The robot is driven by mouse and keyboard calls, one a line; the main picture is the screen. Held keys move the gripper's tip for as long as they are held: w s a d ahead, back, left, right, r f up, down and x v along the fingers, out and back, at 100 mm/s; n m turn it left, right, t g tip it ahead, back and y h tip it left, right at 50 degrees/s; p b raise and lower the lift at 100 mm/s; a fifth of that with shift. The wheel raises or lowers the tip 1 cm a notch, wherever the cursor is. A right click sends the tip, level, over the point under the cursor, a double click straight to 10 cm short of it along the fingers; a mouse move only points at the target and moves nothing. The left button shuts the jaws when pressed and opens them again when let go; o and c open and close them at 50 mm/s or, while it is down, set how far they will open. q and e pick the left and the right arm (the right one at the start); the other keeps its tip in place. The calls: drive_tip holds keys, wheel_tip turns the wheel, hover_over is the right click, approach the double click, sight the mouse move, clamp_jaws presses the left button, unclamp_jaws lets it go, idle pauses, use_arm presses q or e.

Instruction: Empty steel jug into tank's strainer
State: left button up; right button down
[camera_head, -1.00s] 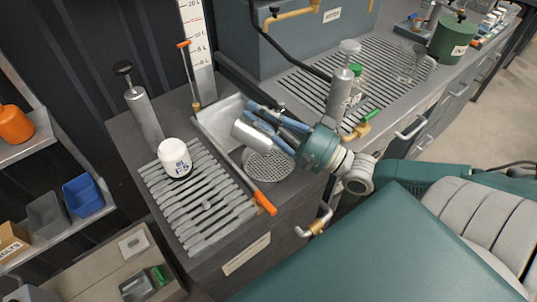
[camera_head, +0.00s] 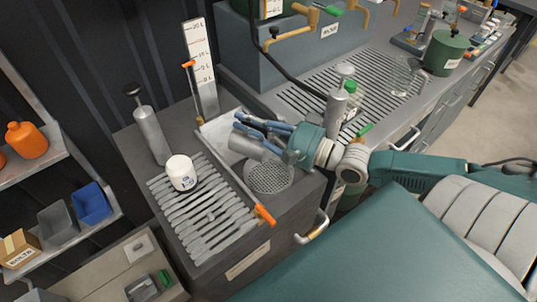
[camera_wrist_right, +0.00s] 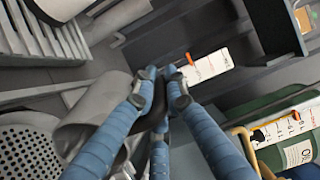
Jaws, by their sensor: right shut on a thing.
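The steel jug (camera_head: 243,146) is a plain grey cylinder, held tilted above the tank's basin. My right gripper (camera_head: 250,128), with blue fingers, is shut on it from the right and back. In the right wrist view the jug (camera_wrist_right: 98,104) lies beside the blue fingers (camera_wrist_right: 160,90), its open mouth toward the lower left. The round perforated strainer (camera_head: 270,178) sits in the tank top just below and right of the jug; it also shows in the wrist view (camera_wrist_right: 25,145). I cannot see any liquid pouring. My left gripper is not in view.
A white jar (camera_head: 181,172) stands on the slatted rack left of the basin. A grey hand pump (camera_head: 150,135) and a scale board (camera_head: 200,65) stand behind. A steel cylinder (camera_head: 336,112) stands right of my gripper.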

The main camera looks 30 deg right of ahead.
drive_tip(key=shift+w+a+r, duration=0.2)
drive_tip(key=shift+w+r, duration=0.05)
drive_tip(key=shift+r, duration=0.1)
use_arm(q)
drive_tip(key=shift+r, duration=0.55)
use_arm(e)
drive_tip(key=shift+f, duration=0.35)
drive_tip(key=shift+r, duration=0.1)
